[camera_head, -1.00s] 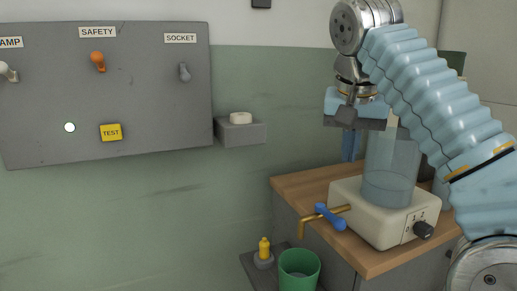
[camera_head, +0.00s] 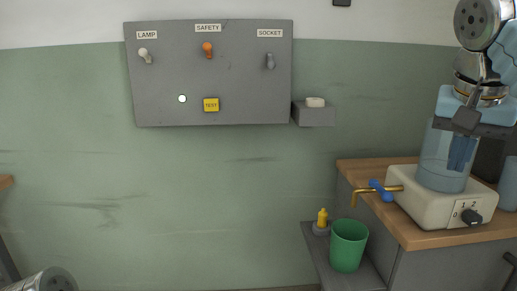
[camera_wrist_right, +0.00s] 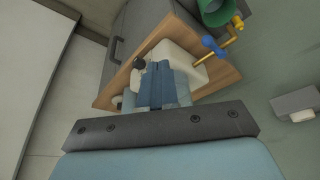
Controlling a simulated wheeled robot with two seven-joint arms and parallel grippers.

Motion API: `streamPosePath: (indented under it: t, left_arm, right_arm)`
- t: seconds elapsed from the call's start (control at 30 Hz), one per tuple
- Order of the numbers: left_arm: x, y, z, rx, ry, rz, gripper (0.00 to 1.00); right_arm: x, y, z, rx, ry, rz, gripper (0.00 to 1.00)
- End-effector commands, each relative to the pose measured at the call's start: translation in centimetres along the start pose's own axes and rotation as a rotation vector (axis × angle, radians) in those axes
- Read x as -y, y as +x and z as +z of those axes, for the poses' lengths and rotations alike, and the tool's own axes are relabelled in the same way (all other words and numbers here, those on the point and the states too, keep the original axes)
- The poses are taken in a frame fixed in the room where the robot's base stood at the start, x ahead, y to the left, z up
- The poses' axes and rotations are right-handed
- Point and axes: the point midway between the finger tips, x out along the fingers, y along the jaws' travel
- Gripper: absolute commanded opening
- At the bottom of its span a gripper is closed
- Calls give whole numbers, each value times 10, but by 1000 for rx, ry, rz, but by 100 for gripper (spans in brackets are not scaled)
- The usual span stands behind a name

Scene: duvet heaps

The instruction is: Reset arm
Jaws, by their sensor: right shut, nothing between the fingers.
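My right gripper (camera_head: 462,153) hangs at the right of the head view with its blue fingers pointing down. They overlap the clear blue jar of the dispenser (camera_head: 444,160) in the picture; I cannot tell how far apart they are. In the right wrist view the fingers (camera_wrist_right: 165,84) are together with nothing between them, and the dispenser's cream base (camera_wrist_right: 192,70) shows beyond them. Only a rounded grey part of my left arm shows at the bottom left of the head view. My left gripper is out of sight.
The dispenser stands on a wooden-topped counter (camera_head: 430,240). A green cup (camera_head: 348,246) and a small yellow bottle (camera_head: 322,218) sit on a low grey shelf. A grey wall panel (camera_head: 170,80) carries switches and a yellow TEST button (camera_head: 211,105).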

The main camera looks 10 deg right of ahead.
Motion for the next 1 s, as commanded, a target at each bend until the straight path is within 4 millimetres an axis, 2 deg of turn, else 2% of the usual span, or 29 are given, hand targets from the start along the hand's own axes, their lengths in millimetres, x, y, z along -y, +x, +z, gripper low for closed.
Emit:
streamPosePath:
  t: [0.07, 0.37, 0.57, 0.77, 0.87, 0.97, 1.0]
  left_arm:
    - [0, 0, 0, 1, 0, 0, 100]
    - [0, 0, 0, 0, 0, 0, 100]
    - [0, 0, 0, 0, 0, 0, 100]
    - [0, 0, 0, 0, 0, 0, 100]
    - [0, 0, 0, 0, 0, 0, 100]
    - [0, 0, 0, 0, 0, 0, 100]
    - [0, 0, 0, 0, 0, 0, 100]
  right_arm:
    - [2, 2, 0, 1, -5, 1, 0]
    - [43, 36, -10, -4, -105, -3, 0]
    - [86, 76, -15, 1, -209, -16, 0]
    - [144, 143, -10, 24, -355, -52, 0]
    - [181, 196, 4, 55, -449, -87, 0]
    - [220, 265, 32, 106, -551, -143, 0]
    - [234, 294, 48, 131, -588, -172, 0]
